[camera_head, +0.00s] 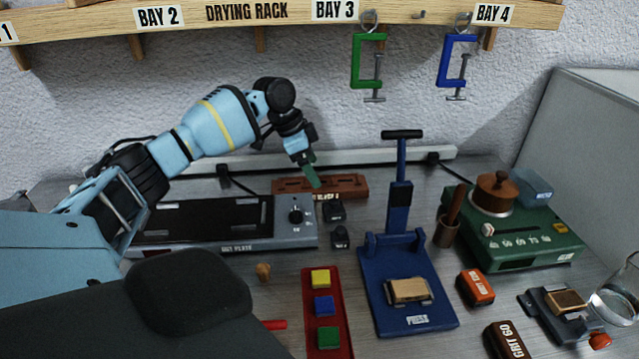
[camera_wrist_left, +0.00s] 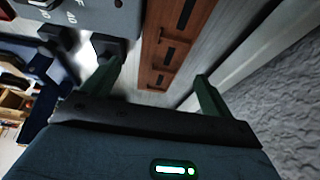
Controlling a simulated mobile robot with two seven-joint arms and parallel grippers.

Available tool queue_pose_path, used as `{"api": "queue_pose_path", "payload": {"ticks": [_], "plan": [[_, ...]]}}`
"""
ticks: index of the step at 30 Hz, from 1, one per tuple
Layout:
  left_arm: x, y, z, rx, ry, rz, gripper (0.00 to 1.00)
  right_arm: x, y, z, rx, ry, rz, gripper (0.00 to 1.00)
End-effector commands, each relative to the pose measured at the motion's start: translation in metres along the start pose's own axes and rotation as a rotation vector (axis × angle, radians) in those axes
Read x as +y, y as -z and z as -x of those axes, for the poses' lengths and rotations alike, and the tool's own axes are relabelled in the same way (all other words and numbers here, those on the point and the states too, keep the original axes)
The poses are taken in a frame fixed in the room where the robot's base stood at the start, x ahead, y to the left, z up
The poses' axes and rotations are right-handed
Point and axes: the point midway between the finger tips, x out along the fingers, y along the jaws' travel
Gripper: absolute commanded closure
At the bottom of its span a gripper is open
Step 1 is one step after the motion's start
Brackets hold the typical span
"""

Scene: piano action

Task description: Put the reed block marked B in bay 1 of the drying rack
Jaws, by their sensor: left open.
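My left gripper (camera_head: 311,176) is at the back middle of the bench, above the brown slotted wooden holder (camera_head: 350,186). In the left wrist view the left gripper (camera_wrist_left: 155,82) is open, its green fingers apart with nothing between them; the slotted holder (camera_wrist_left: 172,45) is beyond them. A tan block (camera_head: 407,290) lies on the blue press, and another tan block (camera_head: 567,301) sits in a dark fixture at the right. I cannot read a letter B on either. The drying rack (camera_head: 213,25) runs along the wall; the bay 1 label is cut off at the left edge. My right gripper is not in view.
The hot plate (camera_head: 225,237) is left of the slotted holder, with two small dark objects by its right end. The blue press (camera_head: 440,322) stands centre right. A red tray (camera_head: 314,345) holds coloured blocks. A green machine (camera_head: 530,240) and a glass crowd the right.

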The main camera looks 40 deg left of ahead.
Motion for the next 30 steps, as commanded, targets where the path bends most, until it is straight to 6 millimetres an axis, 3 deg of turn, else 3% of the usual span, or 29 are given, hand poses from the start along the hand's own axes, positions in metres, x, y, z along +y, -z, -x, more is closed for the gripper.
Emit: {"api": "queue_pose_path", "payload": {"ticks": [5,16,25,30], "plan": [[0.0,-0.001,-0.004,-0.001,0.0,0.0,0.15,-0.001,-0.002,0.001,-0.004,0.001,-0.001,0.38],[-0.002,-0.006,-0.049,-0.001,0.0,0.001,0.15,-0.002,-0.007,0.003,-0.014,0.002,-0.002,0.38],[-0.003,-0.006,-0.054,0.0,0.001,0.0,0.15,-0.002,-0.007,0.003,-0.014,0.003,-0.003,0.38],[-0.003,-0.006,-0.054,0.0,0.001,0.0,0.35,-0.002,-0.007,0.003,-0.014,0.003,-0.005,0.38]]}}
